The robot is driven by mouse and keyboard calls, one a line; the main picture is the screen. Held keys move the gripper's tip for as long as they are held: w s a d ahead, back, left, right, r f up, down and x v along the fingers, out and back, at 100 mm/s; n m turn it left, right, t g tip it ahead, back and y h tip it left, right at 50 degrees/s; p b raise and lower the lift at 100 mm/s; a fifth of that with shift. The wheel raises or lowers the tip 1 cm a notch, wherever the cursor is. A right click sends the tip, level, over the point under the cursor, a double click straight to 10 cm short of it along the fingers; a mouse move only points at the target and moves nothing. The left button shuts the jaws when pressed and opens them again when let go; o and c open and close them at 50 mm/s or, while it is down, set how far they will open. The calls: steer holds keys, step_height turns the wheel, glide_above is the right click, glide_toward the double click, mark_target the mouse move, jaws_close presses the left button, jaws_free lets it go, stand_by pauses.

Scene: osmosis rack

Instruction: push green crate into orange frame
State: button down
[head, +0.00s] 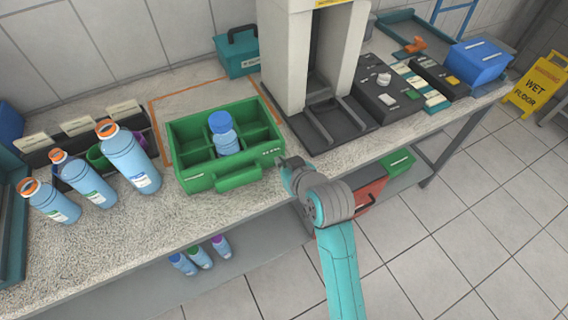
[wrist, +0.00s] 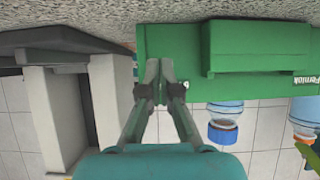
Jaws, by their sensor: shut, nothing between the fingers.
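The green crate (head: 240,176) stands on the speckled counter, with a blue-capped bottle (head: 224,134) in one of its compartments. The orange frame (head: 192,90) is an outline on the counter behind and to the left of the crate; the crate covers part of it. The crate's front side lies outside the outline, toward the counter's front edge. My gripper (head: 284,163) is shut and empty at the crate's front right corner. In the wrist view, the fingertips (wrist: 158,82) are together against or just in front of the crate's green wall (wrist: 205,60); I cannot tell if they touch.
A grey machine with white columns (head: 287,60) stands close to the crate's right. Several large blue bottles (head: 128,158) stand to its left, before a dark file holder (head: 75,143). A teal box (head: 238,52) stands behind.

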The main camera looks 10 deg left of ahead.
steer(key=shift+w+a, duration=0.8)
steer(key=shift+w, duration=0.35)
steer(key=v, duration=0.8)
steer(key=shift+s+f, duration=0.1)
steer(key=shift+f, duration=0.05)
steer(key=c, duration=0.6)
jaws_free()
steer(key=shift+d, duration=0.15)
